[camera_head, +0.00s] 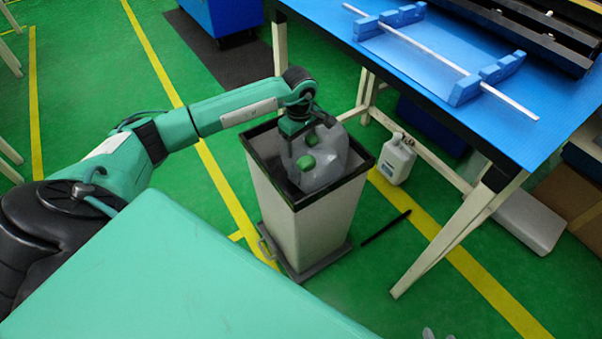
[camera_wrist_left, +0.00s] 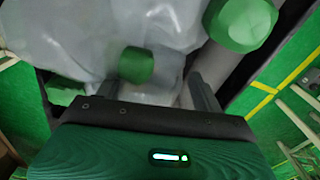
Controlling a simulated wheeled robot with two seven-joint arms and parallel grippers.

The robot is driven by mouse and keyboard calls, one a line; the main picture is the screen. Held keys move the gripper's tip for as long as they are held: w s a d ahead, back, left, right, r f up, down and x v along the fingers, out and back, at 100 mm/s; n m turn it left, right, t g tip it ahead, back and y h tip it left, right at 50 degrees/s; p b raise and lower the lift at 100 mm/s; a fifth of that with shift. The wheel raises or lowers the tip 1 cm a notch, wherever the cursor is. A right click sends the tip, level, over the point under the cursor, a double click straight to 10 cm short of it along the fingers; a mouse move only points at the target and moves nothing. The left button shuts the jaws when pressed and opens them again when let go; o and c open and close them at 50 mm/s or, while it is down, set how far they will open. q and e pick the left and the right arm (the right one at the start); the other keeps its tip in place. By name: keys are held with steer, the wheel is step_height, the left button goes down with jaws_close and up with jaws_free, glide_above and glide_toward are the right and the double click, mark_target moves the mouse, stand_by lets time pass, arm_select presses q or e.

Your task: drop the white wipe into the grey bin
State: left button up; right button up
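The grey bin (camera_head: 320,230) stands on the floor, tall and square with a dark rim. Grey-white translucent containers (camera_head: 325,165) with green caps fill its top. My left gripper (camera_head: 291,152) points down inside the bin's opening, at the containers. In the left wrist view its two fingers (camera_wrist_left: 158,90) stand well apart. A green cap (camera_wrist_left: 136,66) and pale translucent surfaces show beyond them, and I see nothing clamped. I cannot pick out the white wipe among these pale surfaces. My right gripper is not recognisable in either view.
A blue-topped table (camera_head: 430,85) with a rod on blue blocks stands right of the bin. Green floor is open left of the bin. Small grey shapes at the bottom edge are unclear.

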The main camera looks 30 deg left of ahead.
arm_select(q)
step_height(320, 180, up, 14)
steer(key=p, duration=0.1)
arm_select(e)
steer(key=d, duration=0.1)
steer(key=s+d+g, duration=0.1)
steer(key=g+h, duration=0.1)
steer(key=shift+s+d+r, duration=0.3)
steer(key=shift+s+d, duration=0.1)
arm_select(q)
steer(key=shift+f, duration=0.15)
